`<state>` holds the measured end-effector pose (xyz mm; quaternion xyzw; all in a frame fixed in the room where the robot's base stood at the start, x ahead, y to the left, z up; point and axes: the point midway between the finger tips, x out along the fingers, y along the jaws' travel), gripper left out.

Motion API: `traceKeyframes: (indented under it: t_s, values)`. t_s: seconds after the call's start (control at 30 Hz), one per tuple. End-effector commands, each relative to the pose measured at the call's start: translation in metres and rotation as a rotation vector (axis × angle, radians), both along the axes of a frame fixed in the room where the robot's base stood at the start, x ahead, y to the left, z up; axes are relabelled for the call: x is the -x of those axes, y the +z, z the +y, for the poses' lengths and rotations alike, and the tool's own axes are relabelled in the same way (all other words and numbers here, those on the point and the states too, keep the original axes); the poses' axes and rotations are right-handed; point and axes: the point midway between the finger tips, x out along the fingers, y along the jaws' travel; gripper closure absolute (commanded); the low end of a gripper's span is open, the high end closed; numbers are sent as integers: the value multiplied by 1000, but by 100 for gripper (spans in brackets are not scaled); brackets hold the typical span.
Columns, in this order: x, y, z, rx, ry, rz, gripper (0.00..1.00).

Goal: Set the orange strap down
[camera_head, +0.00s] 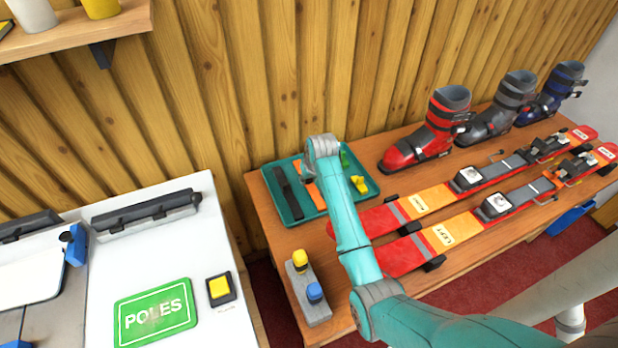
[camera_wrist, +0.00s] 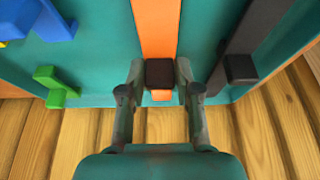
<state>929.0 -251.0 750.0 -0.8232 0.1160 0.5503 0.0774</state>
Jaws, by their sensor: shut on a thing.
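The orange strap (camera_head: 314,195) shows in the head view over the teal tray (camera_head: 293,215), partly hidden behind my arm. In the wrist view the orange strap (camera_wrist: 156,28) runs away from me, with a dark brown block (camera_wrist: 160,72) near its close end. My gripper (camera_wrist: 159,80) is shut on the strap at this block, one finger on each side. The teal tray (camera_wrist: 100,50) lies beneath. I cannot tell whether the strap touches the tray floor. In the head view my fingers are hidden by my wrist.
The tray holds a black strap (camera_head: 288,193) left of the orange one, and green (camera_head: 344,158) and yellow (camera_head: 359,185) pieces to the right. Red skis (camera_head: 405,252) and ski boots (camera_head: 430,135) lie to the right. A grey block with yellow and blue knobs (camera_head: 307,290) stands in front.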

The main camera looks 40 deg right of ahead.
Motion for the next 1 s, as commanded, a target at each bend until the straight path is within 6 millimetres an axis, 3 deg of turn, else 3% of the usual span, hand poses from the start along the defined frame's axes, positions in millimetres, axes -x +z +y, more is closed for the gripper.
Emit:
traceKeyframes:
  t_s: [0.17,0.2,0.3,0.67,0.87,1.0]
  values:
    - [0,-2,0,0,0,1,100]
    - [0,-3,0,0,0,0,62]
    - [0,-2,0,0,0,0,42]
    - [0,1,0,0,0,-1,42]
    - [9,26,2,1,0,-4,42]
    - [19,53,5,1,0,-5,42]
